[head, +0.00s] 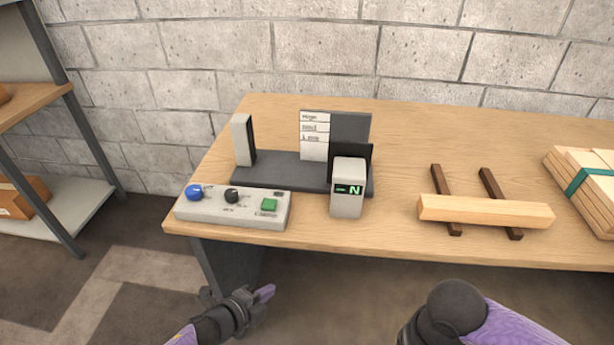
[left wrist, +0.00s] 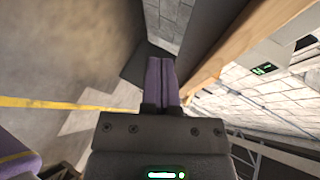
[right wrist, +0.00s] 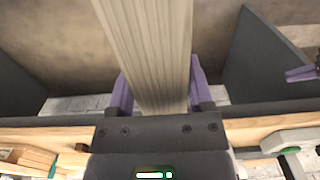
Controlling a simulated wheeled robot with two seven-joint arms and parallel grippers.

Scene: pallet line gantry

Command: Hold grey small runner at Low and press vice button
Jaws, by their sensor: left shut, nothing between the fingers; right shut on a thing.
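My right gripper (right wrist: 158,90) is shut on a grey-beige grained wooden bar, which looks like the grey small runner (right wrist: 148,45), its far end out of frame. My left gripper (head: 265,293) is shut and empty, below and in front of the table's left front. The vice (head: 290,170) has a dark base, an upright pale jaw (head: 242,140) and a card (head: 314,135) with several height lines, High on top. A control box (head: 235,222) carries a green button (head: 269,205).
The box also has a blue knob (head: 194,192) and a black knob (head: 231,195). A grey unit (head: 347,195) shows a green "N". A tan beam (head: 485,210) lies across two dark strips. Strapped planks (head: 590,185) lie far right. A shelf (head: 40,110) stands left.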

